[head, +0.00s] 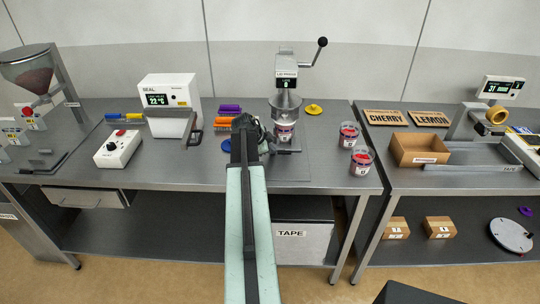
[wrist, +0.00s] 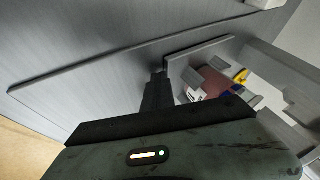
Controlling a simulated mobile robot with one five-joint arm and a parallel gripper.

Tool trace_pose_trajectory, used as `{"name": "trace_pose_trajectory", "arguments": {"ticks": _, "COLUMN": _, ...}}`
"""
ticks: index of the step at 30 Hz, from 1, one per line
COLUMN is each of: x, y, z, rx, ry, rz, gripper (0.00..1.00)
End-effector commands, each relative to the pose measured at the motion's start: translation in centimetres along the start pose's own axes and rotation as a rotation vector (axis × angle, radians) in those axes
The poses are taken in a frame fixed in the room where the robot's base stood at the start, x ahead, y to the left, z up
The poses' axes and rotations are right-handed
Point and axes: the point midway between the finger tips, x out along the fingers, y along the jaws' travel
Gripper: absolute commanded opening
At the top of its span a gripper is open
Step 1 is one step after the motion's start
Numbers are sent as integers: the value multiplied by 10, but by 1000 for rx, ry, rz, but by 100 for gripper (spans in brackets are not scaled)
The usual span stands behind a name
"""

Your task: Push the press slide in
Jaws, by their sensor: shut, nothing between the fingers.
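The press (head: 286,85) stands at the back of the middle bench, with a black-knobbed lever at its upper right. A cup with a white label (head: 285,132) sits under it, at the press slide (head: 288,150). In the wrist view the slide's grey plate (wrist: 193,64) stands beside the cup (wrist: 212,84), which lies tilted in the picture. My gripper (wrist: 160,78) is shut and empty, its tip close to the plate's near end; I cannot tell whether they touch. In the head view my arm hides part of the area left of the press.
Two filled cups (head: 355,148) stand right of the press. A yellow lid (head: 313,108) lies behind them, and purple and orange stacks (head: 226,122) lie left. The sealer (head: 170,104) stands further left. Bare bench lies in front of the press.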

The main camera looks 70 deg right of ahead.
Motion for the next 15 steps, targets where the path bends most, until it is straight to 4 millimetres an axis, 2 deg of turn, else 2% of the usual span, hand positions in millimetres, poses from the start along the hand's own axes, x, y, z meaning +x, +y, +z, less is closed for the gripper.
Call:
{"name": "trace_pose_trajectory", "arguments": {"ticks": 1, "x": 8, "y": -16, "z": 0, "rx": 1, "ry": 0, "rz": 0, "gripper": 0}}
{"name": "trace_pose_trajectory", "arguments": {"ticks": 4, "x": 15, "y": -29, "z": 0, "rx": 0, "ry": 0, "rz": 0, "gripper": 0}}
{"name": "trace_pose_trajectory", "arguments": {"ticks": 15, "x": 16, "y": -33, "z": 0, "rx": -2, "ry": 2, "rz": -7, "gripper": 0}}
